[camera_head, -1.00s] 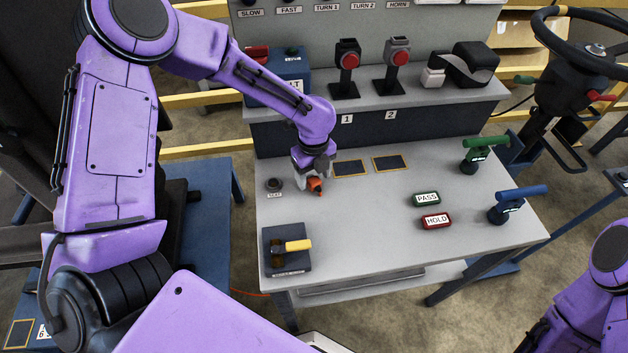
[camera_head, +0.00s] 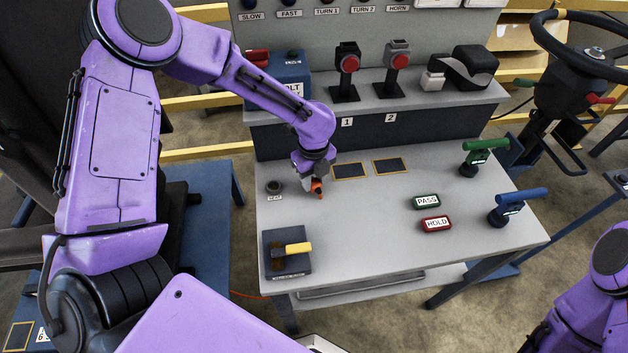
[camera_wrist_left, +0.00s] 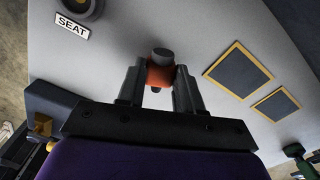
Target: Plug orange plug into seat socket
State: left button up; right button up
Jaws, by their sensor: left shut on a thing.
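The orange plug (camera_head: 317,186) is between the fingers of my left gripper (camera_head: 308,186), above the light grey tabletop. In the left wrist view the orange plug (camera_wrist_left: 160,73) with its dark round end sits between the two fingertips of the left gripper (camera_wrist_left: 159,84), which is shut on it. The seat socket (camera_head: 274,187) is a dark round fitting on the tabletop, left of the plug and apart from it. In the left wrist view the socket (camera_wrist_left: 82,6) shows at the top left beside its SEAT label. My right gripper is not in view.
A dark block with a yellow-handled tool (camera_head: 297,247) sits at the table's front left. Two dark yellow-edged pads (camera_head: 350,170) lie right of the gripper. PASS (camera_head: 426,201) and HOLD (camera_head: 436,224) blocks and green and blue scanners stand to the right. The tabletop's middle is clear.

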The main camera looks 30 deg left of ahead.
pick_arm(q)
notch_tip(320, 180, up, 2)
jog(key=shift+r, duration=0.25)
jog(key=s+d+r+b, duration=0.1)
jog(key=s+d+r, duration=0.5)
jog(key=s+r, duration=0.4)
jog(key=shift+s+d, duration=0.3)
jog(key=shift+s, duration=0.95)
jog(key=w+a+f+n, duration=0.1)
jog(key=w+n, duration=0.5)
jog(key=n, duration=0.6)
jog(key=w+a+f+n, duration=0.2)
jog(key=w+n, duration=0.4)
jog(key=n, duration=0.6)
jog(key=shift+f, duration=0.55)
